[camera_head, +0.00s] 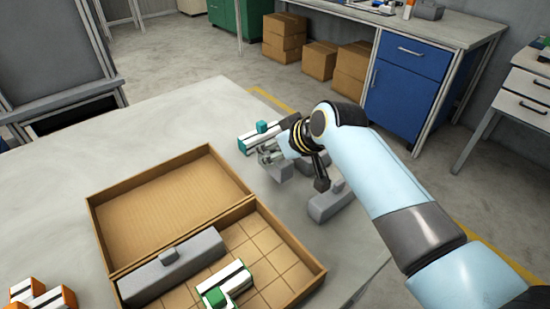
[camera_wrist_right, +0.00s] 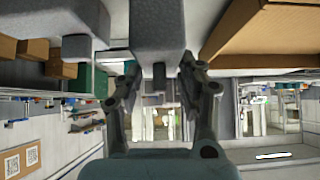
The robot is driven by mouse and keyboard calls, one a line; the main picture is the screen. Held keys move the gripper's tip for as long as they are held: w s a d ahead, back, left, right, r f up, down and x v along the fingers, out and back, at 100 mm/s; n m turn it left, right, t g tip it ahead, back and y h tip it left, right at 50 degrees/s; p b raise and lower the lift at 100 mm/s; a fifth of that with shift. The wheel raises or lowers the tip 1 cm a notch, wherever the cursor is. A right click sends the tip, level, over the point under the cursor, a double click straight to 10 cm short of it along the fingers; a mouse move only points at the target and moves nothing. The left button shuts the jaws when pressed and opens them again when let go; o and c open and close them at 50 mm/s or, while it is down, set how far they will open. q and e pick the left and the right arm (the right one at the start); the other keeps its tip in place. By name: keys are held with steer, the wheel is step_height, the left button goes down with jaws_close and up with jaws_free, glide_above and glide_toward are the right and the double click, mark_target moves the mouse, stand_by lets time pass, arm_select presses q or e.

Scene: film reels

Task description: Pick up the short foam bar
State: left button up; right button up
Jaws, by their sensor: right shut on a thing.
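My right gripper (camera_head: 270,156) is over the table just right of the box, its arm coming in from the right. It is shut on a grey foam bar (camera_head: 284,171), which the wrist partly hides in the head view. In the right wrist view, the fingers (camera_wrist_right: 158,70) close on the underside of the large grey foam bar (camera_wrist_right: 150,25), around its small knob. I cannot tell whether the bar is clear of the table. Another grey foam bar (camera_head: 328,206) with a knob lies on the table to the right. My left gripper is not in view.
An open cardboard box (camera_head: 290,237) with dividers holds a long grey bar (camera_head: 172,270) and a green-and-white piece (camera_head: 226,287). A teal-and-white piece (camera_head: 250,142) lies behind the gripper. Orange-and-white pieces (camera_head: 42,298) sit at the lower left. The table behind the box is clear.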

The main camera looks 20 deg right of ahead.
steer(key=s+d+r, duration=0.6)
steer(key=s+r, duration=0.1)
steer(key=s, duration=0.3)
steer(key=shift+r, duration=0.25)
